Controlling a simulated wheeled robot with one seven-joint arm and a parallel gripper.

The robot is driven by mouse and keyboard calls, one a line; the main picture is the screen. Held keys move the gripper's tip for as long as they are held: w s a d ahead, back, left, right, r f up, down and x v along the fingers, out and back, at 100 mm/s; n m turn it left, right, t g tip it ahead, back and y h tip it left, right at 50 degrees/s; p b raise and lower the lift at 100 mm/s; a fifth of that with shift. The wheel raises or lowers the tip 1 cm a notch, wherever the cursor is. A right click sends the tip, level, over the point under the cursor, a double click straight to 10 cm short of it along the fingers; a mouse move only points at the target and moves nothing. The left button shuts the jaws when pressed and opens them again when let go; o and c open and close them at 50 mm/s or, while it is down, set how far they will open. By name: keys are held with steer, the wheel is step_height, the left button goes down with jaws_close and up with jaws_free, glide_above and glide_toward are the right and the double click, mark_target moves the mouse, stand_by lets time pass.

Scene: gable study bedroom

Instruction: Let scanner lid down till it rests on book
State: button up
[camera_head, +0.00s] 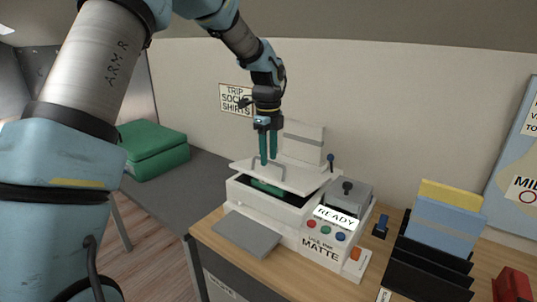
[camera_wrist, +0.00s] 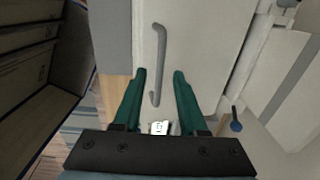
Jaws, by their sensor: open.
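The white scanner (camera_head: 265,212) stands on the wooden desk top. Its white lid (camera_head: 300,178) lies nearly flat over the body, with a dark gap under its front edge. The green book (camera_head: 267,187) shows in that gap, mostly hidden by the lid; I cannot tell whether they touch. A grey bar handle (camera_wrist: 157,70) runs along the lid (camera_wrist: 200,45) in the wrist view. My gripper (camera_head: 268,163) is over the lid at the handle. Its green fingers (camera_wrist: 159,73) are open, one on each side of the handle in the wrist view, with no visible grip.
A button panel with a READY sign (camera_head: 335,216) is at the scanner's right. A grey slab (camera_head: 247,234) lies in front. A black rack (camera_head: 432,270) with blue and yellow folders (camera_head: 447,210) stands further right. A green case (camera_head: 152,150) is at the back left.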

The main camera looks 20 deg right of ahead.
step_height(320, 180, up, 11)
steer(key=b, duration=0.2)
steer(key=shift+f, duration=0.15)
steer(key=shift+a, duration=0.15)
steer(key=s+a+f+n, duration=0.1)
steer(key=a+f+n, duration=0.3)
steer(key=a+n, duration=0.55)
steer(key=a+f+n, duration=0.4)
steer(key=a+n, duration=0.2)
steer(key=a, duration=0.6)
steer(key=s+a+f+n, duration=0.2)
steer(key=s+a+n, duration=0.3)
steer(key=a+n, duration=0.2)
steer(key=s+a+f+n+t, duration=0.1)
steer(key=s+a+f+n, duration=0.2)
steer(key=s+a+n, duration=0.2)
steer(key=a+n, duration=0.1)
steer(key=a, duration=0.2)
steer(key=shift+n+t, duration=0.3)
steer(key=shift+n, duration=0.05)
